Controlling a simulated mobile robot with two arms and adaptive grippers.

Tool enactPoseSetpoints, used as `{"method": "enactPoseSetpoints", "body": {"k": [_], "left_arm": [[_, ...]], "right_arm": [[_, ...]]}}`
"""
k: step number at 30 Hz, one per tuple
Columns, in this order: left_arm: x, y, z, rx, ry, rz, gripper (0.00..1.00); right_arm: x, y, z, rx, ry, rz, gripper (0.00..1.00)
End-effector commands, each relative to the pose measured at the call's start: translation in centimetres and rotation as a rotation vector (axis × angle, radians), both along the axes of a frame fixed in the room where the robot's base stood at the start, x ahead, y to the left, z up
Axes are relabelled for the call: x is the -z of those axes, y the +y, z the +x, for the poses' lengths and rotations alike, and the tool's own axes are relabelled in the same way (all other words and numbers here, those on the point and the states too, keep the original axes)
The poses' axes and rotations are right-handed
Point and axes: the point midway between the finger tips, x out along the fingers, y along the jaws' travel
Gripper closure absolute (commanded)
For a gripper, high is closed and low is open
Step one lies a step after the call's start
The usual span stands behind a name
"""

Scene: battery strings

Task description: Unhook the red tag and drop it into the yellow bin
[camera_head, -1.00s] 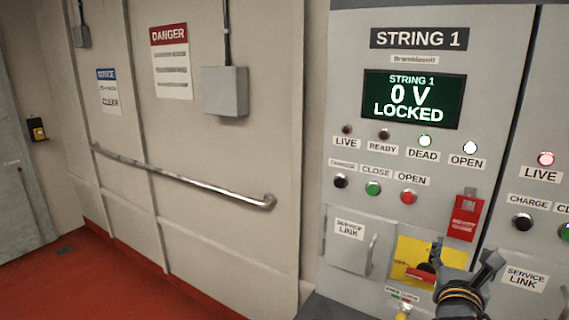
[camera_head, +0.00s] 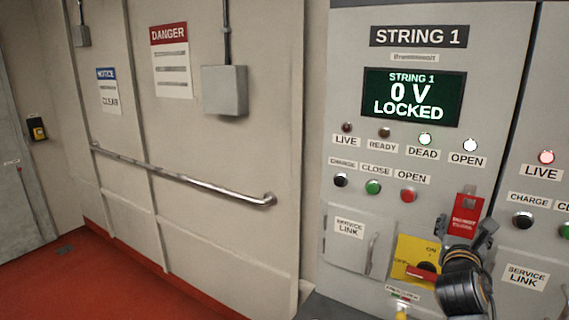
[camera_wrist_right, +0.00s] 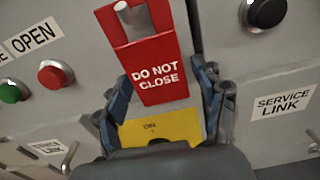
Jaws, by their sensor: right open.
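The red tag (camera_head: 466,214), marked DO NOT CLOSE, hangs on the front of the String 1 cabinet, below the OPEN lamp. In the right wrist view the tag (camera_wrist_right: 158,72) hangs from a pale peg through the opening at its top. My right gripper (camera_head: 465,232) is open just below and in front of the tag. In the wrist view its two fingers (camera_wrist_right: 162,98) stand on either side of the tag's lower part, with gaps that I cannot judge exactly. My left gripper is not in view. No yellow bin is clearly seen.
A yellow switch plate (camera_head: 412,250) with a red handle (camera_head: 421,273) sits just left of my right gripper. Push buttons (camera_head: 409,195) stick out left of the tag. A service link door (camera_head: 349,246) is lower left. A handrail (camera_head: 185,178) runs along the left wall.

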Motion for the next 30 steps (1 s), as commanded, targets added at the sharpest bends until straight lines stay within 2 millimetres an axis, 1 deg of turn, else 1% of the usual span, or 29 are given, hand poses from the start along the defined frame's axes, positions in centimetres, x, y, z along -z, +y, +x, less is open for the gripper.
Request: {"method": "enactPoseSetpoints", "body": {"k": [5,6,8,9,13,30], "left_arm": [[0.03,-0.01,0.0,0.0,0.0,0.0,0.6],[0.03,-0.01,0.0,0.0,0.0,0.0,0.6],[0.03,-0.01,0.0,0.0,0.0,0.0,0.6],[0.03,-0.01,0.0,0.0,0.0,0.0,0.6],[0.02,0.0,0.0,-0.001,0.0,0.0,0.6],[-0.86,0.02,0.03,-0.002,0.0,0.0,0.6]], "right_arm": [[0.02,0.02,0.01,0.0,0.0,0.0,0.3],[0.02,0.02,0.01,0.0,0.0,0.0,0.34],[0.02,0.02,0.0,0.0,0.0,0.0,0.46],[0.02,0.02,0.0,0.0,0.0,0.0,0.55],[0.02,0.03,-0.01,0.0,0.0,0.0,0.81],[-0.5,0.03,-0.01,0.0,0.0,-0.002,0.81]]}}
